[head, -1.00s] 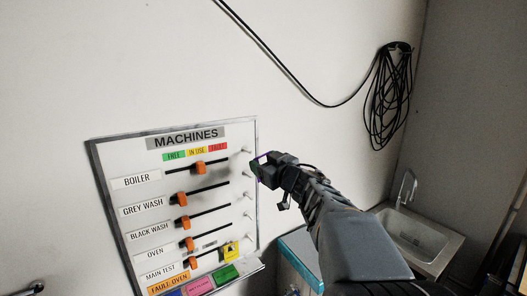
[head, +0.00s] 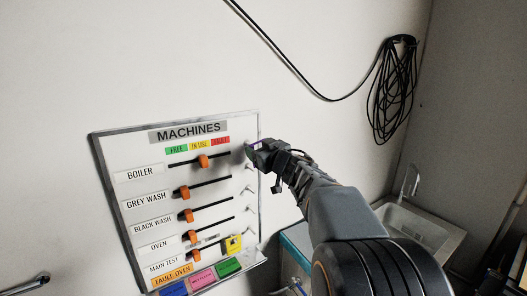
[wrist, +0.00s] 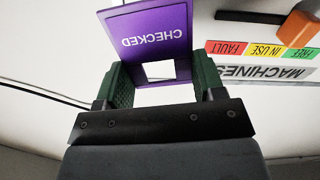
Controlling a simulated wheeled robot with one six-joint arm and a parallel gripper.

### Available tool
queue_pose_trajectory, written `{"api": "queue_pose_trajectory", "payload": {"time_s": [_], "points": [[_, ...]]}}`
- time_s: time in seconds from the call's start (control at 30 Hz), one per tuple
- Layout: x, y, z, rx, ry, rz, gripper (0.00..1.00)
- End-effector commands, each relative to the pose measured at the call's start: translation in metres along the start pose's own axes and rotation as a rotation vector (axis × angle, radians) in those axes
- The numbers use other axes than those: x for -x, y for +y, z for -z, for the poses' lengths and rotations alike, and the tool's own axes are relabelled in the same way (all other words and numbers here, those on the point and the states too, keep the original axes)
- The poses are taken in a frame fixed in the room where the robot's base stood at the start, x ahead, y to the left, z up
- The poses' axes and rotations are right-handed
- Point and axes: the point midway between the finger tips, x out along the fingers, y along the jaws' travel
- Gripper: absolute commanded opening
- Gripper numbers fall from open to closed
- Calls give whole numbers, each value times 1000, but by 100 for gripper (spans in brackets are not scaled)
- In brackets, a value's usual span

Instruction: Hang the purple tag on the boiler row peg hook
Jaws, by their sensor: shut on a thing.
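The purple tag (wrist: 150,32) reads CHECKED and has a square hole near its held end. My gripper (wrist: 160,85) is shut on it, with a green finger at each side of the hole. In the head view my gripper (head: 253,150) is at the board's upper right edge, by the boiler row's right end, with only a thin purple sliver showing. The boiler row (head: 138,174) is the top row of the MACHINES board (head: 253,122). Its peg hook is hidden behind my gripper in the head view. I cannot tell whether the tag touches the hook.
Lower rows have peg hooks on the right, such as the grey wash one (head: 250,167). Orange sliders (head: 203,161) stick out from the board. A sink (head: 415,238) stands at right.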

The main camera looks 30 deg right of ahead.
Motion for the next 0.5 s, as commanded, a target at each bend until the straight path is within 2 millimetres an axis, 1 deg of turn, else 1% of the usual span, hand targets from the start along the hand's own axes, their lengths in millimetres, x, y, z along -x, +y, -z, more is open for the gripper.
{"api": "queue_pose_trajectory", "payload": {"time_s": [0.5], "points": [[-33, -1, -3, -1, 0, 1, 41]]}}
